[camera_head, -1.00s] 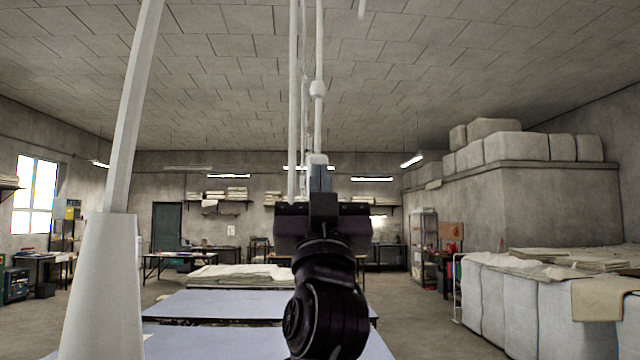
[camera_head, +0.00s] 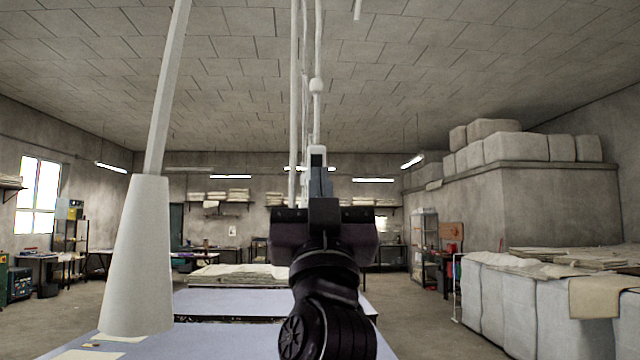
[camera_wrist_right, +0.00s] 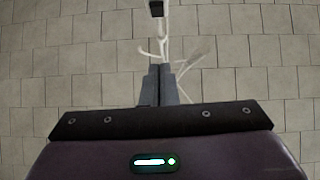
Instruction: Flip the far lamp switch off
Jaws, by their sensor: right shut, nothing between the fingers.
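My right gripper (camera_head: 317,165) points up in the middle of the head view, its fingers shut and empty. It also shows in the right wrist view (camera_wrist_right: 161,78), aimed at the ceiling. Thin white cords (camera_head: 293,100) hang from the ceiling. One cord has a small white knob (camera_head: 316,86), just above the fingertips in the picture; I cannot tell how far apart they are in depth. A small dark block (camera_wrist_right: 156,8) shows at the top of the wrist view, near pale cords (camera_wrist_right: 163,45). I cannot clearly identify the far lamp switch. My left gripper is not in view.
A large white cone on a rod (camera_head: 143,260) hangs close at the left. Blue-grey tables (camera_head: 225,302) stand below. Wrapped bales (camera_head: 520,305) are at the right. Lit ceiling lamps (camera_head: 373,180) hang farther back. The air around my right gripper looks mostly free.

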